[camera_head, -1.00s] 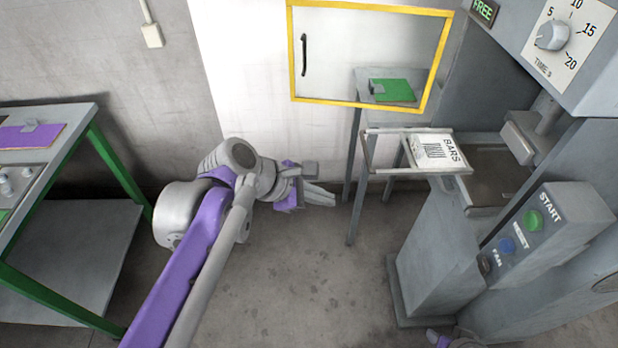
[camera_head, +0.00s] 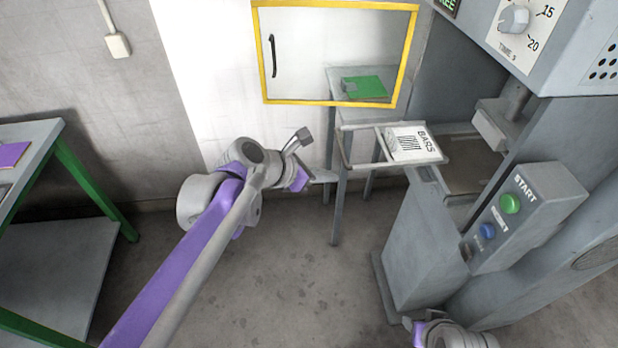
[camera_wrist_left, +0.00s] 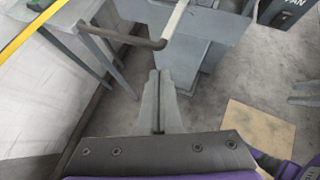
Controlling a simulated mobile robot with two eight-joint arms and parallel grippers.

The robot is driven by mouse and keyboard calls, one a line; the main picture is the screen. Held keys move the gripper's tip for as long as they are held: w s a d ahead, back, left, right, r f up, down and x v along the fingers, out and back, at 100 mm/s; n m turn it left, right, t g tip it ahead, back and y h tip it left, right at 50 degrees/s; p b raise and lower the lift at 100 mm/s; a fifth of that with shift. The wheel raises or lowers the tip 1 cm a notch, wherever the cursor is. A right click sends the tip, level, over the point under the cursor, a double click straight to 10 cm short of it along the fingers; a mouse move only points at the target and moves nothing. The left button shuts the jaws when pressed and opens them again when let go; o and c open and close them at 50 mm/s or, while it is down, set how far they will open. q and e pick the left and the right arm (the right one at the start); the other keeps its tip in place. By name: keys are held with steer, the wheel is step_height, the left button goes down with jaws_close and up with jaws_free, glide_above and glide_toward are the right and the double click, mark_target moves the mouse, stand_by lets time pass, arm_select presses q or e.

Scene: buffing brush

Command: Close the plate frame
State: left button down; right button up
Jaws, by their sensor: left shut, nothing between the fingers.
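The plate frame (camera_head: 341,149) is a grey metal frame hinged out to the left of the press, with a white plate marked BARS (camera_head: 411,144) at its right part. It sticks out over the floor, away from the press bed (camera_head: 465,158). My left gripper (camera_head: 328,176) is shut and empty, just left of and below the frame's outer bar, apart from it as far as I can see. In the left wrist view, my shut fingers (camera_wrist_left: 158,82) point toward the frame's bar (camera_wrist_left: 125,39), which lies just beyond the tips. Of my right arm only a part shows at the bottom edge.
A yellow-edged panel with a black handle (camera_head: 272,56) stands behind. A small grey table (camera_head: 338,78) with a green board (camera_head: 366,87) is behind the frame. The press's button box (camera_head: 525,210) is at right. A green-legged bench (camera_head: 85,185) is at left.

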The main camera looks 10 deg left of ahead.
mark_target(393, 166)
arm_select(q)
steer(key=shift+w+d+r, duration=0.3)
steer(key=shift+w+d, duration=0.3)
steer(key=shift+d, duration=0.05)
steer(key=w+d, duration=0.1)
steer(key=d, duration=0.3)
steer(key=w+d, duration=0.1)
steer(key=d, duration=0.3)
steer(key=w+d, duration=0.2)
steer(key=d, duration=0.2)
steer(key=shift+d, duration=0.2)
steer(key=shift+a, duration=0.1)
